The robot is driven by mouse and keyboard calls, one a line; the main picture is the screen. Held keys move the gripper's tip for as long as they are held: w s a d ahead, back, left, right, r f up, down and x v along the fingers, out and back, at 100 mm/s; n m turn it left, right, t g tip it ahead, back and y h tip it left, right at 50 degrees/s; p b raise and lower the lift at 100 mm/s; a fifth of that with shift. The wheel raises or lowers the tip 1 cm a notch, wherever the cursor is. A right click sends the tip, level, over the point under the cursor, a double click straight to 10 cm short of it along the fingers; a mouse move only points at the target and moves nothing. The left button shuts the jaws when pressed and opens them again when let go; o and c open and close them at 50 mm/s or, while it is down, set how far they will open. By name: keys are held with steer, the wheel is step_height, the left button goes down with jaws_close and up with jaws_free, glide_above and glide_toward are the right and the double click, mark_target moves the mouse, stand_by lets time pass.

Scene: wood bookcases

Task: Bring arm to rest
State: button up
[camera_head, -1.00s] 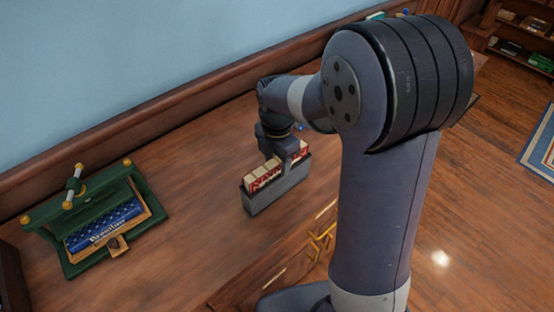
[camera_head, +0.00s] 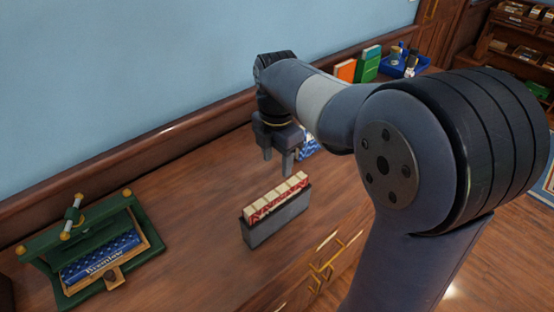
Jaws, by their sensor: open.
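My gripper (camera_head: 279,163) is open and empty. It points down above the wooden tabletop (camera_head: 190,200), behind and above a grey box, apart from it. My arm (camera_head: 345,115) reaches across from the right, bent at the elbow. The grey box (camera_head: 277,221) stands upright on the tabletop and holds a row of red-and-cream items (camera_head: 276,197).
A green press-like stand (camera_head: 62,240) with a blue book (camera_head: 101,258) in it is at the left. An orange book (camera_head: 346,70), a green book (camera_head: 367,64) and a blue tray (camera_head: 402,67) stand at the back. Bookcases (camera_head: 510,60) are at the far right. Bare tabletop lies left of the grey box.

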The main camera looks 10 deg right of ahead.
mark_target(277, 192)
step_height(277, 192, down, 13)
steer(key=shift+r, duration=2.4)
steer(key=shift+f, duration=0.1)
